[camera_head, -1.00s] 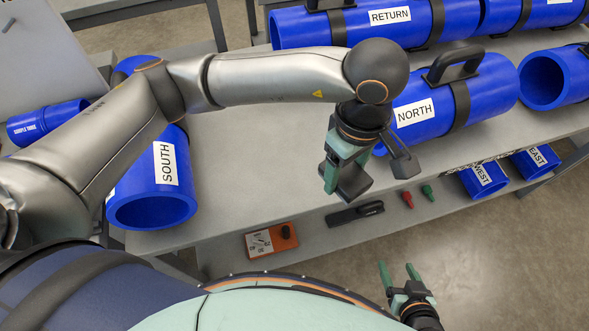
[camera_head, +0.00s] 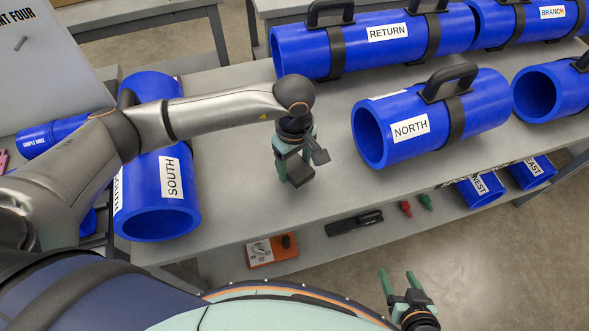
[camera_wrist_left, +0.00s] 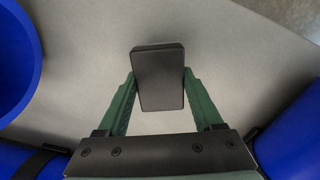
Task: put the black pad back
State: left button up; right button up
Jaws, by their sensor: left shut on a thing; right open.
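The black pad (camera_wrist_left: 159,78) is a dark block between the two green fingers of my left gripper (camera_wrist_left: 160,90) in the left wrist view. In the head view my left gripper (camera_head: 294,160) points down over the grey table, between the SOUTH pipe and the NORTH pipe, with the black pad (camera_head: 299,170) at its fingertips. I cannot tell whether the pad touches the table top. My right gripper (camera_head: 396,283) is open and empty, low in front of the table.
The RETURN pipe (camera_head: 345,50) lies behind. The lower shelf holds an orange device (camera_head: 262,256) and a black tool (camera_head: 345,224). Bare table (camera_head: 235,190) surrounds the pad.

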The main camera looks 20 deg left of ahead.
aim_at(294, 173)
pick_arm(q)
notch_tip(294, 173, down, 2)
jog(key=shift+f+p, duration=0.25)
jog(key=shift+p, duration=0.1)
jog(key=shift+f, duration=0.25)
jog(key=shift+f, duration=0.2)
jog(key=o, duration=1.2)
jog(key=shift+r, duration=0.15)
jog(key=shift+r, duration=0.2)
notch_tip(294, 173, up, 12)
jog(key=shift+f+b, duration=0.1)
jog(key=shift+b, duration=0.65)
